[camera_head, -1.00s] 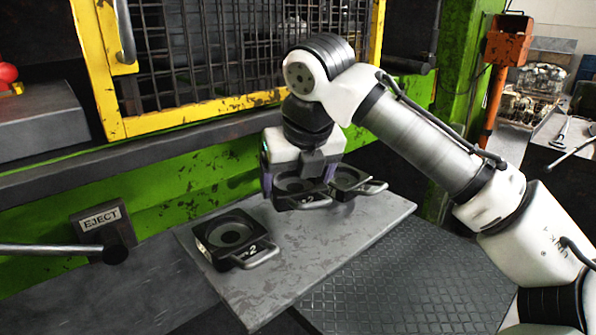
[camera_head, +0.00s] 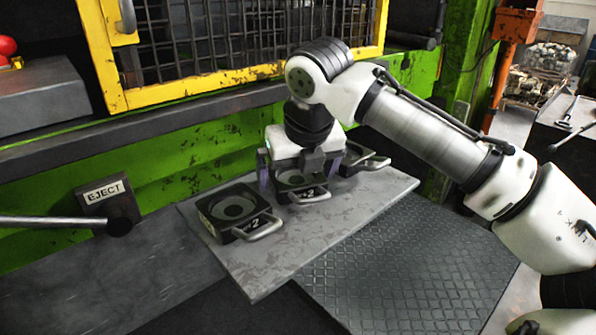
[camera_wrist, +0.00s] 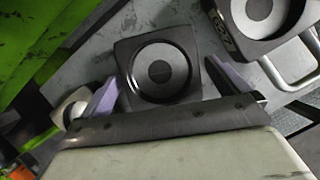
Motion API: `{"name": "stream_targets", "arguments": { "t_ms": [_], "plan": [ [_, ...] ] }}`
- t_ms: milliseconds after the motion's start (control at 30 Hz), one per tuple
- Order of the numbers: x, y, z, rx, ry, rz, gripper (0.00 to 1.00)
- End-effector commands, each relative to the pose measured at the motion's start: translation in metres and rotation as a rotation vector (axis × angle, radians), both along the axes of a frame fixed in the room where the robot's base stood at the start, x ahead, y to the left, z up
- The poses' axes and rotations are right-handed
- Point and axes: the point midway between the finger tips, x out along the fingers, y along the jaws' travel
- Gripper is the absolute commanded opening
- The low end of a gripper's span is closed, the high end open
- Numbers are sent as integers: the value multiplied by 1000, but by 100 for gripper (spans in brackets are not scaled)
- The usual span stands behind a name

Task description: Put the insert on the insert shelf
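A dark square insert (camera_head: 292,178) with a round recess and a front handle sits on the grey insert shelf (camera_head: 330,226), in the middle of a row of three. My gripper (camera_head: 300,181) is over it, its purple fingers spread on either side of it. In the wrist view the insert (camera_wrist: 161,67) lies between the fingertips (camera_wrist: 161,72), with what look like narrow gaps. A similar insert marked 2 (camera_head: 233,207) sits to its left. Another (camera_head: 362,158) sits to its right, partly hidden by my gripper.
The green press with its yellow-framed mesh guard (camera_head: 240,100) stands behind the shelf. An EJECT box (camera_head: 105,200) and a metal bar (camera_head: 45,222) are at left. A diamond-plate surface (camera_head: 410,265) is at right. The shelf's front part is bare.

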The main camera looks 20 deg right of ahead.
Motion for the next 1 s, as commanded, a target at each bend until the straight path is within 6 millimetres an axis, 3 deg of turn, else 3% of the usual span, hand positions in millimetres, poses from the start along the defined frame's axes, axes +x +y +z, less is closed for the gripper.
{"name": "stream_targets", "arguments": {
  "t_ms": [267, 700, 1000],
  "plan": [
    [-1, 0, 5, -1, -1, -1, 100],
    [-34, 2, 86, 2, -1, 3, 100],
    [-46, 1, 113, 1, 1, 0, 100]
  ]
}}
